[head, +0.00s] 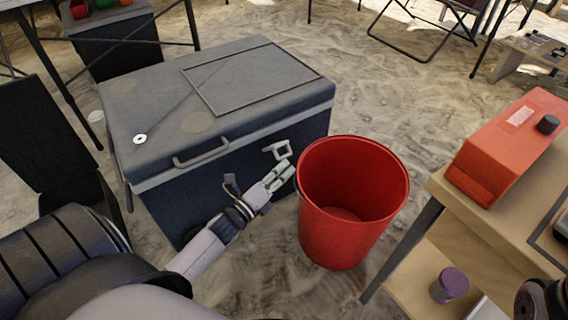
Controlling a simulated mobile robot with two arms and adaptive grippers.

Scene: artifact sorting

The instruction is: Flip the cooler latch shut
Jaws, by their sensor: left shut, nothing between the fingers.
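The cooler (150,107) has a grey lid and a dark blue body and stands on the sandy ground, left of centre. Its lid lies down on the body. The latch (279,149) is a small pale loop on the front face, just under the lid near the right end, and appears to stick outward. My left gripper (283,172) is shut and empty, just below and in front of the latch. I cannot tell whether the fingertips touch it. My right gripper's fingers do not show.
An empty red bucket (345,240) stands close to the right of my left gripper. A wooden table (443,222) with a red-orange box (508,150) is at the right, and a purple-topped jar (450,285) sits on its lower shelf. Sand is open behind the bucket.

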